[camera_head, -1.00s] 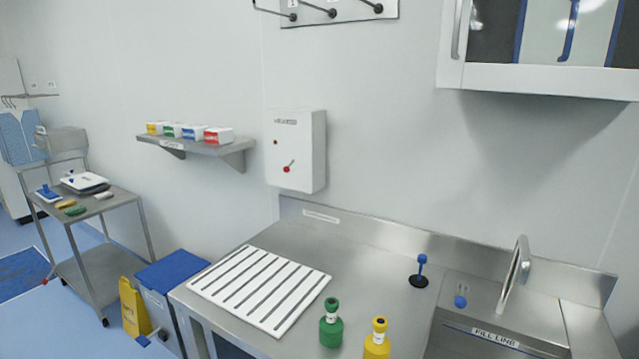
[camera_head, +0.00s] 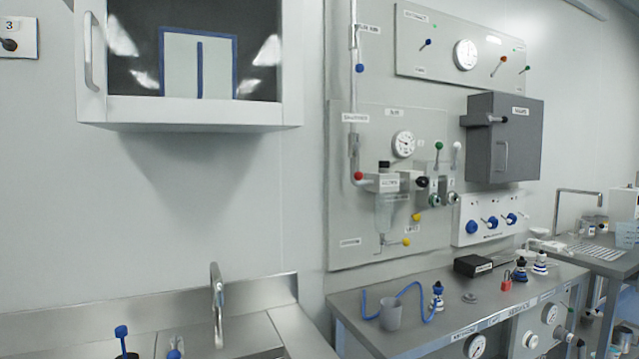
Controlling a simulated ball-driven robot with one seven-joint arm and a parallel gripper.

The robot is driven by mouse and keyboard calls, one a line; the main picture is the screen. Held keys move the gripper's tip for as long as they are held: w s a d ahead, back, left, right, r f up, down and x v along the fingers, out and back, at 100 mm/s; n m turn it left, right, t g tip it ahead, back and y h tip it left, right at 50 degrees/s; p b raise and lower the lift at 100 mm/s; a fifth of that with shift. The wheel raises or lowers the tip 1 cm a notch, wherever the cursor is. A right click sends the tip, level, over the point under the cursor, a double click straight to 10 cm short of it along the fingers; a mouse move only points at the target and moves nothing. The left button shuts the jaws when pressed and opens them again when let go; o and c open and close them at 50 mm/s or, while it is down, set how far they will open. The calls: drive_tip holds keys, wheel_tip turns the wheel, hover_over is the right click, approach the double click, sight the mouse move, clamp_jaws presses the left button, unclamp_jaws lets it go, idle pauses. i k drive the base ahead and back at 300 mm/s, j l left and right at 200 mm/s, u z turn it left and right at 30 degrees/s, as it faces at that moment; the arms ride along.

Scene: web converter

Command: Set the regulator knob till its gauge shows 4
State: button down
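Several round white gauges are in view, and their scales are too small to read. One gauge (camera_head: 403,144) is on the middle of the grey wall panel, above a filter-like unit with a clear bowl (camera_head: 390,211) and a black knob (camera_head: 422,182). Another gauge (camera_head: 466,54) is on the upper panel. Two more, a left one (camera_head: 475,346) and a right one (camera_head: 550,313), are on the bench front, with a dark knob (camera_head: 578,342) near the right one. I cannot tell which knob is the regulator. My gripper is not in view.
The bench (camera_head: 350,312) under the panel holds a grey cup (camera_head: 391,314) with a blue hose, small bottles and a red padlock (camera_head: 506,281). A grey box (camera_head: 504,138) and a glass-front cabinet (camera_head: 190,113) hang on the wall. A sink faucet (camera_head: 217,300) stands lower left.

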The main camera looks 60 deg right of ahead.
sight(422, 182)
drive_tip(key=l+z, duration=0.2)
drive_tip(key=z, duration=1.35)
